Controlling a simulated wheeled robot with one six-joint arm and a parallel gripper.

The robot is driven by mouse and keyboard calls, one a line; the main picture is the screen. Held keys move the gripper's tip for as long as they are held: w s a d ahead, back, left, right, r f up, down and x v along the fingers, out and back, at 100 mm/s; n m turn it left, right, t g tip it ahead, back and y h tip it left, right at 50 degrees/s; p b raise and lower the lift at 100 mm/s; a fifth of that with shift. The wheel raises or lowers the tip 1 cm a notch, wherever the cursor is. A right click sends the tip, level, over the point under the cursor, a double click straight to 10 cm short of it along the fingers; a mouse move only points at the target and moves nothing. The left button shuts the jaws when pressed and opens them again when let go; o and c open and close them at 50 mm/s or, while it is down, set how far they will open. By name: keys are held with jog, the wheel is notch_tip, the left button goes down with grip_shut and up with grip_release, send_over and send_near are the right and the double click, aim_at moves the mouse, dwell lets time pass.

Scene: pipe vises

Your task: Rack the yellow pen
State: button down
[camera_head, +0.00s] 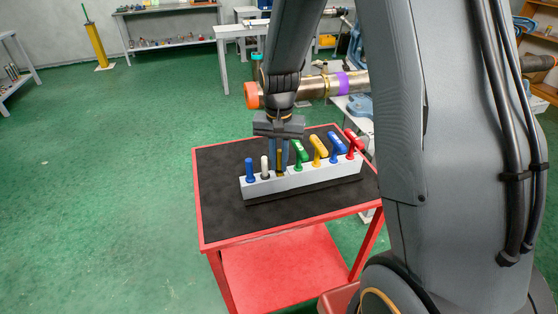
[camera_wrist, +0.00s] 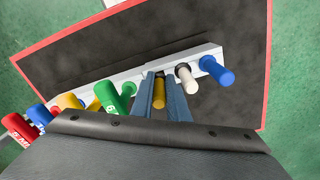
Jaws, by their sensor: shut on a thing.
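The yellow pen (camera_head: 280,159) stands upright between the two fingers of my gripper (camera_head: 279,150). It shows also in the wrist view (camera_wrist: 159,98), with a blue-grey finger on each side. My gripper points down and is shut on the pen. The pen's lower end is at the light grey rack (camera_head: 320,176), between the white pen (camera_head: 265,167) and the green handled tool (camera_head: 299,154). How deep it sits in its slot is hidden by the fingers. The blue pen (camera_head: 249,170) stands at the rack's left end.
The rack also holds yellow (camera_head: 319,150), blue (camera_head: 337,147) and red (camera_head: 353,143) handled tools to the right. It rests on the black top of a red cart (camera_head: 225,242). A thick metal pipe with an orange end (camera_head: 252,95) lies behind. The mat's left side is clear.

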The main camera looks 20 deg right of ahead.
jog(key=shift+f, duration=0.8)
dwell(1.3)
jog(key=c, duration=1.6)
grip_release()
jog(key=shift+c, duration=0.2)
jog(key=shift+r, duration=0.1)
jog(key=shift+r+b, duration=0.95)
jog(key=shift+r, duration=2.9)
jog(key=s+f+n+t, duration=0.1)
jog(key=s+n, duration=0.4)
jog(key=s, duration=1.1)
jog(key=shift+d+f, duration=0.15)
jog(key=shift+f, duration=0.2)
